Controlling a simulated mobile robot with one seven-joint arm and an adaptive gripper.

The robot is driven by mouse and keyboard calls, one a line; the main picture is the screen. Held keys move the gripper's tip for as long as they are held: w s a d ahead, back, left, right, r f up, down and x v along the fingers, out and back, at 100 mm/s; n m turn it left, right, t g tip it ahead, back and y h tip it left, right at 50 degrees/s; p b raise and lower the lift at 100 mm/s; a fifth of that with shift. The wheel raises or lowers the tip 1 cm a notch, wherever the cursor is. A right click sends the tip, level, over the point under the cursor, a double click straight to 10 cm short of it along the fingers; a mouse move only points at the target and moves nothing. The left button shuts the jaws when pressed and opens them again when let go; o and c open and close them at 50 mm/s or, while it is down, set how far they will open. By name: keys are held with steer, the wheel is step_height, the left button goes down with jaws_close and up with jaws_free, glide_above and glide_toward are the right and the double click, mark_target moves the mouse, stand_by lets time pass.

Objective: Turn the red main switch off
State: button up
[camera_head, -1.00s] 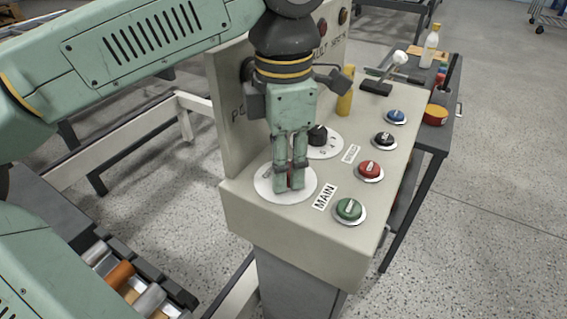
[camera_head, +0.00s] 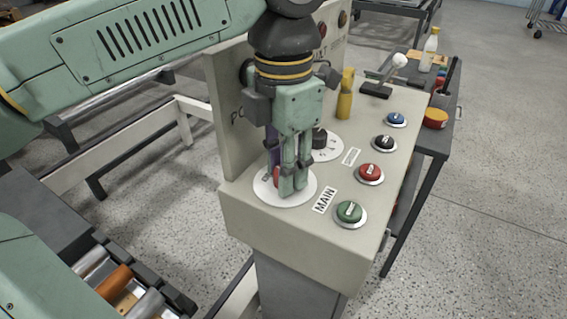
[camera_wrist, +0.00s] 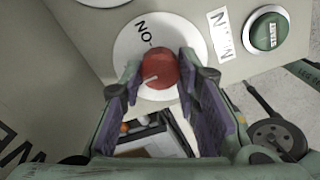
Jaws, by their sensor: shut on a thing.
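The red main switch (camera_wrist: 158,68) is a round knob with a white pointer line, on a white dial plate (camera_wrist: 128,42). In the wrist view the line points to the lower left, away from the plate's ON mark (camera_wrist: 143,34). My gripper (camera_wrist: 160,70) is shut on the knob, one finger on each side. In the head view my gripper (camera_head: 286,178) points down over the dial beside the MAIN label (camera_head: 324,200). There the fingers hide most of the knob, and only a red sliver (camera_head: 276,178) shows. The OFF mark is not readable.
A green START button (camera_head: 349,210), a red button (camera_head: 369,173), a black one (camera_head: 384,142) and a blue one (camera_head: 396,119) line the panel's right. A black knob (camera_head: 319,138) is just behind my gripper. A lever (camera_head: 384,80) and yellow post (camera_head: 345,95) stand further back.

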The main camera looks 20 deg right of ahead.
steer(key=o, duration=1.2)
steer(key=shift+c, duration=0.2)
step_height(320, 180, up, 8)
steer(key=shift+f, duration=0.2)
